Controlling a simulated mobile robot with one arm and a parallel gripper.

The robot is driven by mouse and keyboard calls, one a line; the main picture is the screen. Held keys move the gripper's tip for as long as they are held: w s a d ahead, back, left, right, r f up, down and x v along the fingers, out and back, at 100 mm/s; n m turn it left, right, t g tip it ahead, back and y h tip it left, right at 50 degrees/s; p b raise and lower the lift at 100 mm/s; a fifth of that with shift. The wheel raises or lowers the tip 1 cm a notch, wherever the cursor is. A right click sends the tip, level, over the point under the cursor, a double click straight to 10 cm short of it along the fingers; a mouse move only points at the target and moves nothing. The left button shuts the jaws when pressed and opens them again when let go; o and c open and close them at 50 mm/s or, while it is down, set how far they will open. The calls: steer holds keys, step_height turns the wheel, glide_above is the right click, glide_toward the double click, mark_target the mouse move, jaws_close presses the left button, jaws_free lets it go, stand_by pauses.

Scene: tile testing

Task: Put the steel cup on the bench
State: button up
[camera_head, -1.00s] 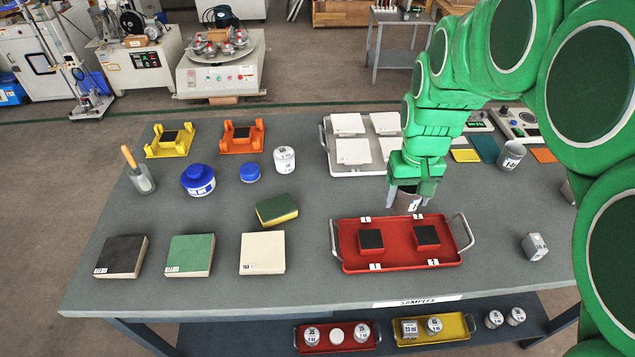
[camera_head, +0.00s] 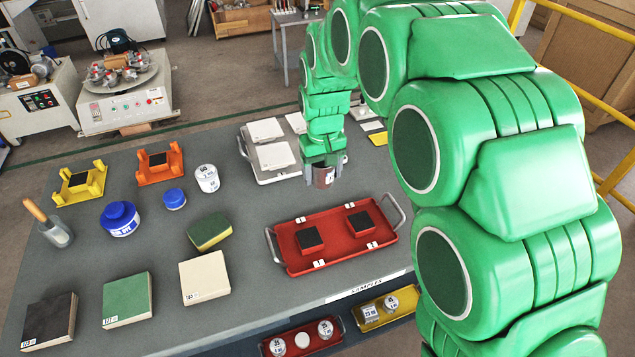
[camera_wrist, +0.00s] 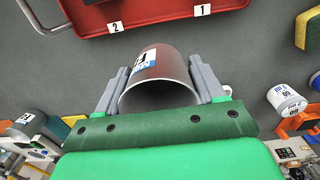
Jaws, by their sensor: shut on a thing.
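The steel cup (camera_head: 323,177) is between the fingers of my gripper (camera_head: 322,165), behind the red tray. In the wrist view the cup (camera_wrist: 152,62) shows a shiny wall with brownish reflections, a white-and-blue label and an open round rim facing the camera. The grey fingers of my gripper (camera_wrist: 160,92) press on both its sides. The bench (camera_head: 250,225) is the grey worktop below. I cannot tell clearly whether the cup's base touches it or hangs just above.
The red tray (camera_head: 286,261) with two dark tiles lies in front of the cup. A pale tray (camera_head: 262,178) with white tiles is behind-left. A white labelled jar (camera_head: 207,179) and a sponge (camera_head: 209,232) stand to the left. Grey bench is clear between them.

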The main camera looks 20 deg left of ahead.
glide_above(317, 193)
steer(key=shift+f, duration=2.95)
steer(key=shift+d+f, duration=0.1)
steer(key=shift+f, duration=1.5)
steer(key=o, duration=1.1)
steer(key=shift+f, duration=0.1)
step_height(317, 193, up, 12)
